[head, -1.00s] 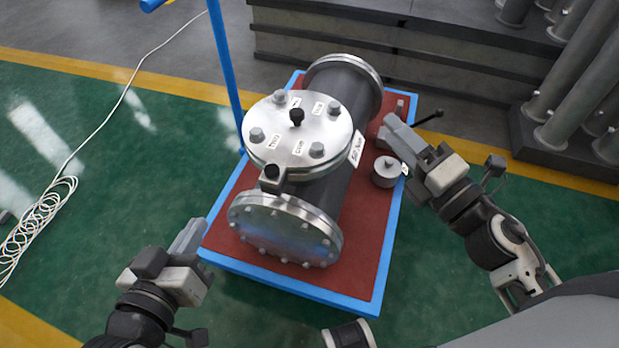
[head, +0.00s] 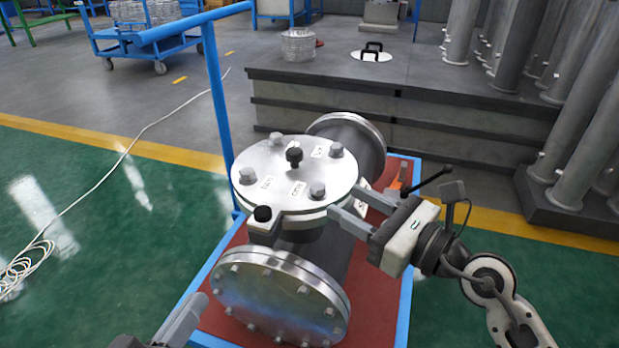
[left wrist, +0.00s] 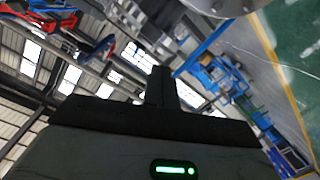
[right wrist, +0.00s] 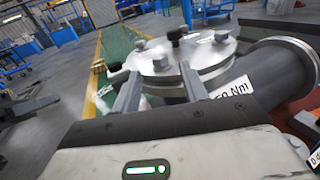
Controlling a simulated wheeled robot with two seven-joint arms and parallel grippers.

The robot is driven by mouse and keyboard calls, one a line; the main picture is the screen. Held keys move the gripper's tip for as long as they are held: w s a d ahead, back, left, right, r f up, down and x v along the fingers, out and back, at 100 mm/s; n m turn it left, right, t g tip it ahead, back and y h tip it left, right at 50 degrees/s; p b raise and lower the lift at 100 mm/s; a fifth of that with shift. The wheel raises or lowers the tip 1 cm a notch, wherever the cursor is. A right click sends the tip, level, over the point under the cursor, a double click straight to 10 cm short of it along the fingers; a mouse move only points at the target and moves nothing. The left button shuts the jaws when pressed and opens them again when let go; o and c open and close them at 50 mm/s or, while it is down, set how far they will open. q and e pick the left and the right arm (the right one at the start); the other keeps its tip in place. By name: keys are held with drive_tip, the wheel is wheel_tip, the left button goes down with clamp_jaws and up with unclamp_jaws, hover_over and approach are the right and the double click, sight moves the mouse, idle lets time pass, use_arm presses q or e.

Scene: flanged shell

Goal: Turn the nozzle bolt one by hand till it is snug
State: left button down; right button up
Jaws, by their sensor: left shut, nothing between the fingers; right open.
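The flanged shell (head: 335,240) lies on a cart, its round silver nozzle cover (head: 285,172) facing up. Several grey hex bolts stand around a black knob (head: 294,157). The front-right bolt (head: 318,190) has a small tag beside it that appears to read ONE. My right gripper (head: 333,199) is open and empty at the cover's right edge, close to that bolt. In the right wrist view a bolt (right wrist: 161,64) shows beyond and between the fingers, not gripped. My left gripper (head: 201,299) is shut and empty, low at the left of the cart.
A black-topped lug (head: 263,215) juts from the cover's front. The cart's blue post (head: 217,110) rises at the left. A stepped grey platform (head: 400,120) and upright pipes (head: 575,130) stand behind.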

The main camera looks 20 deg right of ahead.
sight(313, 183)
drive_tip(key=x, duration=0.8)
drive_tip(key=shift+b, duration=0.4)
use_arm(q)
drive_tip(key=shift+r, duration=0.15)
use_arm(e)
drive_tip(key=shift+w+a, duration=0.3)
drive_tip(key=shift+w, duration=0.2)
clamp_jaws()
drive_tip(key=shift+r+h+p, duration=0.2)
drive_tip(key=shift+h+p, duration=0.1)
drive_tip(key=shift+p, duration=0.2)
drive_tip(key=shift+d+r+m+t+h+p, duration=0.1)
drive_tip(key=shift+m+t+h+p, duration=0.45)
drive_tip(key=shift+p, duration=0.6)
use_arm(q)
drive_tip(key=shift+a+f+m+g+y, duration=0.35)
drive_tip(key=shift+f+m+y, duration=0.15)
drive_tip(key=shift+f+y, duration=0.15)
use_arm(e)
drive_tip(key=shift+f+m+h, duration=0.25)
drive_tip(key=shift+f, duration=0.05)
